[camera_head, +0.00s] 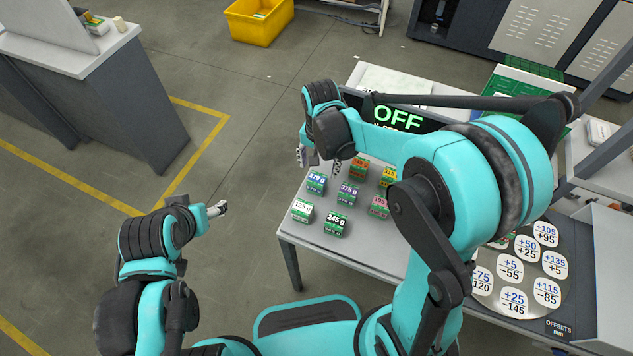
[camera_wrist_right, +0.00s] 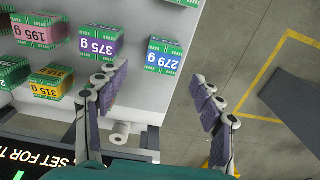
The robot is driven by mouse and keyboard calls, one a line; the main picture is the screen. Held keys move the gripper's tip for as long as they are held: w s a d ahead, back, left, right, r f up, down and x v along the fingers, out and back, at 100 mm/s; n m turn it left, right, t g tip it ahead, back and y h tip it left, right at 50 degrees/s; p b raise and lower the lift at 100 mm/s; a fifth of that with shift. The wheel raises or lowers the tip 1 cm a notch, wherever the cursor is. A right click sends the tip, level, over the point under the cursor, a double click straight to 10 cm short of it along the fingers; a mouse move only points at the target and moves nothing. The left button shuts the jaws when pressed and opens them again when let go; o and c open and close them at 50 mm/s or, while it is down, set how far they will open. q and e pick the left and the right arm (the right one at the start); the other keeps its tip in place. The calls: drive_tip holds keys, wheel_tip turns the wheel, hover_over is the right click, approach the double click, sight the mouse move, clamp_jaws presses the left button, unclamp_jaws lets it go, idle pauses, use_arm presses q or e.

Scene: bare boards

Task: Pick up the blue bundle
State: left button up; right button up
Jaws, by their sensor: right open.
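The blue bundle (camera_head: 316,183), a small green-topped block with a blue "279 g" label, stands on the table near its left edge. It also shows in the right wrist view (camera_wrist_right: 162,57), at upper middle. My right gripper (camera_head: 319,163) is open and empty, just above and behind the blue bundle in the head view. In the right wrist view its fingertips (camera_wrist_right: 160,72) are apart, with the bundle seen between and beyond them; no contact shows. My left gripper (camera_head: 217,209) is off the table at the left, away from the bundles, its fingers too small to judge.
A purple-labelled 375 g bundle (camera_head: 347,193) stands close to the blue one. White 129 g (camera_head: 302,210), black 245 g (camera_head: 336,224), pink 195 g (camera_head: 379,206) and yellow 315 g (camera_head: 388,176) bundles stand around. A dark "OFF" display (camera_head: 400,116) lies behind.

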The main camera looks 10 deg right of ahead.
sight(317, 178)
drive_tip(key=shift+w+a+f, duration=0.1)
drive_tip(key=shift+f, duration=0.35)
wheel_tip(317, 178, down, 2)
drive_tip(key=shift+f+b, duration=0.1)
drive_tip(key=shift+b, duration=0.3)
wheel_tip(317, 178, down, 6)
drive_tip(key=b, duration=0.2)
drive_tip(key=shift+a+r+b, duration=0.15)
drive_tip(key=shift+r+b, duration=0.05)
drive_tip(key=shift+b, duration=0.1)
drive_tip(key=shift+r, duration=0.1)
drive_tip(key=c, duration=1.4)
drive_tip(key=shift+c, duration=0.2)
